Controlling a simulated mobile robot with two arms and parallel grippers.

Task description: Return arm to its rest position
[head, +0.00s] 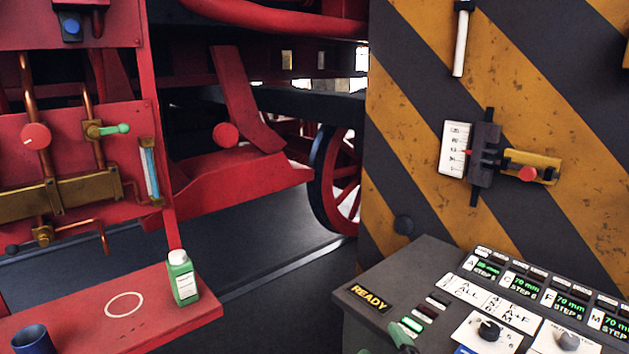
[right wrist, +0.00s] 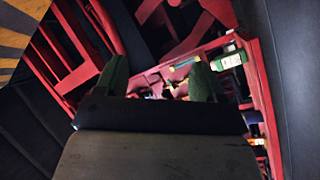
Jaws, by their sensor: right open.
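My right gripper (right wrist: 158,72) shows in the right wrist view. Its two green fingers stand well apart, with nothing between them. Beyond them, at a distance, are the red shelf and the green bottle (right wrist: 228,61). In the head view the green bottle (head: 183,279) with a white cap stands upright on the red shelf (head: 160,316), right of a white painted ring. My left gripper is in neither view.
A control console (head: 390,274) with a READY label, displays and knobs fills the lower right. A striped panel (head: 400,140) with a gauge (head: 485,155) stands behind it. A dark blue cup (head: 30,340) sits at lower left. Copper pipes and valves (head: 60,190) are above the shelf.

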